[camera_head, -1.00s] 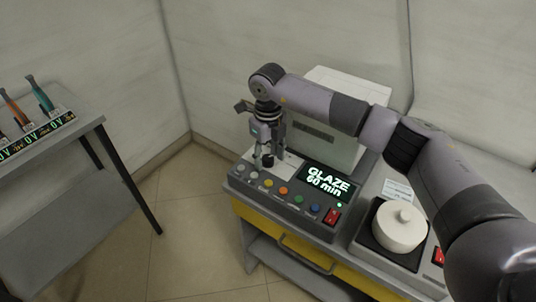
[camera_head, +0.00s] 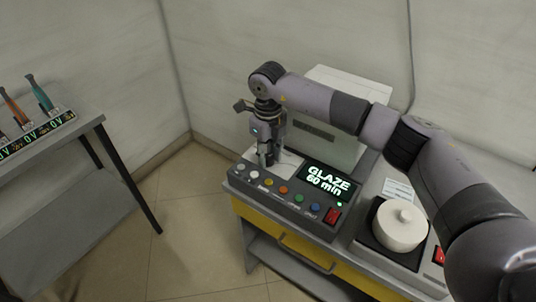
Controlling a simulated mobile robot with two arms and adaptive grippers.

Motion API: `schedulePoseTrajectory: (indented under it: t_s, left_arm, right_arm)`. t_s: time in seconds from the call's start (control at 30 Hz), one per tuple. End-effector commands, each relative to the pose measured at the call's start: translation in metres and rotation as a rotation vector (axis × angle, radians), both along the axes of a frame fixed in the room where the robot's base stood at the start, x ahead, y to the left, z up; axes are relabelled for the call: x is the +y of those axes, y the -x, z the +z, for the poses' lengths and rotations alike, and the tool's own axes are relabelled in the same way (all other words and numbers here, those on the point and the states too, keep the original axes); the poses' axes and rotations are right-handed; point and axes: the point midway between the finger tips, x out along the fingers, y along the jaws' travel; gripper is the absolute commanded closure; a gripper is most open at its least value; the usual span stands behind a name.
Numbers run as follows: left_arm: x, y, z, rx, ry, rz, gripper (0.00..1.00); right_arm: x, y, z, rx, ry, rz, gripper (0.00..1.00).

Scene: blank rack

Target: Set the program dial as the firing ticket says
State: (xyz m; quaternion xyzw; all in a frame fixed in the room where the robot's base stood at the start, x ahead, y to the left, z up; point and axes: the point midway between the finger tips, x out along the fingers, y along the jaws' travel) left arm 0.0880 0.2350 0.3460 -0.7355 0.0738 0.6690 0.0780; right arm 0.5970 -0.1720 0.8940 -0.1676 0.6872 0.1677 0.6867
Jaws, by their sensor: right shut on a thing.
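The control panel (camera_head: 285,200) on the bench has a lit display (camera_head: 327,180) that reads "GLAZE 60 min". A row of coloured buttons runs along its front, with a red switch (camera_head: 333,215) at the right end. My right gripper (camera_head: 267,162) points down at a pale plate (camera_head: 289,163) left of the display. It is shut on the program dial, which is mostly hidden by the fingers. A white paper slip (camera_head: 398,190) lies on the bench behind the round pot; it may be the firing ticket, but its print is too small to read. My left gripper is out of view.
A white lidded pot (camera_head: 400,226) stands on a dark square plate at the right, with another red switch (camera_head: 438,255) beside it. A white box (camera_head: 345,140) stands behind the panel. A separate grey table (camera_head: 75,145) at the left holds upright tools; open floor lies between.

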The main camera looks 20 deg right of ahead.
Motion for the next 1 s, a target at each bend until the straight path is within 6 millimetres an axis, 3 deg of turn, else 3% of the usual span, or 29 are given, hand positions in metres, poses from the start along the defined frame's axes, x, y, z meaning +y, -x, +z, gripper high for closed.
schedulePoseTrajectory:
  t_s: [0.6,1.0]
  left_arm:
    - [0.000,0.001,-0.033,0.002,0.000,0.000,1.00]
    - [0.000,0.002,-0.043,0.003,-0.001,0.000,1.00]
  right_arm:
    - [-0.001,-0.001,-0.001,-0.003,0.001,0.430,1.00]
    - [0.000,-0.001,0.001,-0.004,0.001,0.629,1.00]
